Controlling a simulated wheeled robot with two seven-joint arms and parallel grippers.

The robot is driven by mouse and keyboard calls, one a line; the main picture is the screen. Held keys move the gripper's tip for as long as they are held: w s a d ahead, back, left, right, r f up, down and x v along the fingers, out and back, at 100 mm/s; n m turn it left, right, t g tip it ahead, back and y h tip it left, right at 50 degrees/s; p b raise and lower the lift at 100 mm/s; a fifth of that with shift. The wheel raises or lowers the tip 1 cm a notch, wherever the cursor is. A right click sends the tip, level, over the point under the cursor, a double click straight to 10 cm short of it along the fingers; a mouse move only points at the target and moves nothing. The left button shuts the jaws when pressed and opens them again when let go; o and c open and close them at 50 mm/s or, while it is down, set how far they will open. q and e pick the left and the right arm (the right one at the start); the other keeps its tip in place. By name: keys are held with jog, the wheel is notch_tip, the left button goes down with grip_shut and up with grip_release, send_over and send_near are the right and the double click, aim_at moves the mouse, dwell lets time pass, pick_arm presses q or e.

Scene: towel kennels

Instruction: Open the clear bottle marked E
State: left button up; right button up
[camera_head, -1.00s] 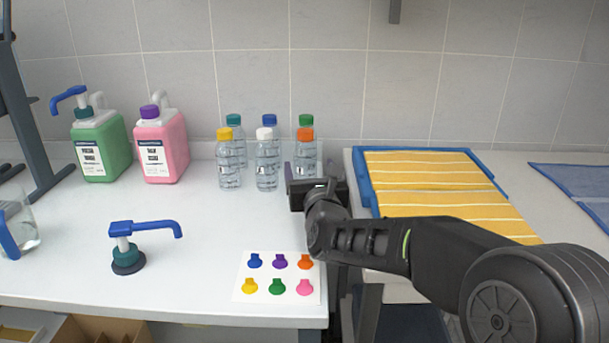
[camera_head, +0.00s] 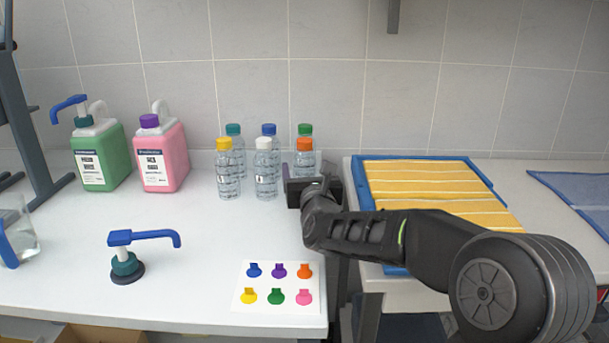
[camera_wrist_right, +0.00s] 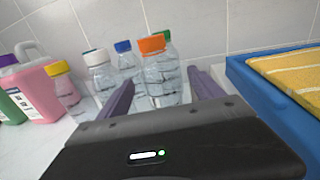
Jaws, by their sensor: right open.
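Several clear bottles with coloured caps stand upright in two rows by the wall. The front row holds the yellow-capped (camera_head: 228,178), white-capped (camera_head: 265,180) and orange-capped (camera_head: 304,158) bottles; teal, blue and green caps stand behind. Their small label marks are too small to read, so I cannot tell which is E. My right gripper (camera_head: 300,178) is open just in front of the orange-capped bottle and hides its lower part. In the right wrist view its purple fingers (camera_wrist_right: 160,84) point toward the orange-capped bottle (camera_wrist_right: 160,74), which shows between them. My left gripper is not in view.
Green (camera_head: 98,158) and pink (camera_head: 162,160) jugs stand at the left. A blue tray (camera_head: 362,186) with yellow towels is right of my gripper. The table's middle is clear.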

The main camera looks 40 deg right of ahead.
jog(key=x, duration=0.3)
jog(key=shift+w+d+f, duration=0.1)
jog(key=shift+w+d, duration=0.05)
jog(key=shift+w, duration=0.15)
jog(key=shift+c, duration=0.2)
jog(key=c, duration=1.4)
notch_tip(320, 180, up, 12)
jog(key=p, duration=0.4)
jog(key=shift+r, duration=0.2)
notch_tip(320, 180, up, 16)
jog(key=p, duration=0.8)
send_over(306, 168)
jog(key=x, duration=0.3)
jog(key=shift+f, duration=0.1)
